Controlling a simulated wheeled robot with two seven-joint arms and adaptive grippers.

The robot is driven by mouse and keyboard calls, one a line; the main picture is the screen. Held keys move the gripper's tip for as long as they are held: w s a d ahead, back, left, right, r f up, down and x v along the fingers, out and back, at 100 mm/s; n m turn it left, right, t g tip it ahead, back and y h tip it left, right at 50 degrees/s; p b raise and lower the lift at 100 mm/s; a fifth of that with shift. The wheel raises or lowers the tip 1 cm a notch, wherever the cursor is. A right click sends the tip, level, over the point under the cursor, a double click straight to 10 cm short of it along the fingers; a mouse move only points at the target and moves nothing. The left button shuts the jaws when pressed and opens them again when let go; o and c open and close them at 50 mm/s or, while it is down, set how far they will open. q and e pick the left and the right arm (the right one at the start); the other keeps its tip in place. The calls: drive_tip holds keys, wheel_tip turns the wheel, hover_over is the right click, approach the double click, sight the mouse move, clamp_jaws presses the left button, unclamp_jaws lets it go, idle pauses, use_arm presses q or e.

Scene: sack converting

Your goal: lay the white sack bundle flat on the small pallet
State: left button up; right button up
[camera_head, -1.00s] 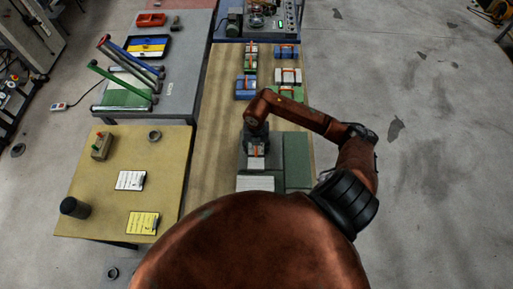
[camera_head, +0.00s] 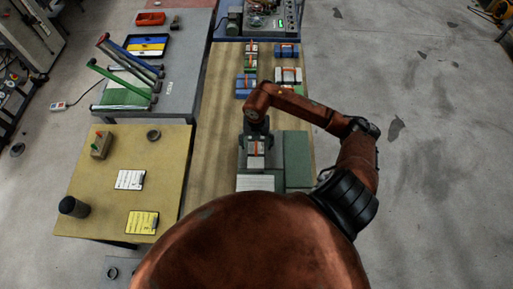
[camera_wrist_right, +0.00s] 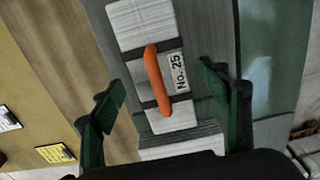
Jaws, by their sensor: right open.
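The white sack bundle (camera_head: 256,161) has dark straps, an orange handle and a "No. 25" label. It also shows in the right wrist view (camera_wrist_right: 143,20). It appears to lie flat on a grey surface (camera_wrist_right: 208,45), seemingly the small pallet, also visible in the head view (camera_head: 243,160). My right gripper (camera_head: 256,144) is open above it. In the right wrist view the fingers (camera_wrist_right: 162,97) stand apart on either side of the bundle, with gaps visible. My left gripper is not in view.
A pale slatted piece (camera_head: 255,183) lies just nearer than the bundle, and a green panel (camera_head: 297,150) lies to its right. Several strapped bundles, including a blue one (camera_head: 245,87), lie farther back. A yellow-topped table (camera_head: 110,200) stands to the left.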

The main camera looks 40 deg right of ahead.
wheel_tip(320, 180, up, 8)
drive_tip(key=shift+w+f+b, duration=0.1)
drive_tip(key=shift+b, duration=0.7)
drive_tip(key=shift+r, duration=0.55)
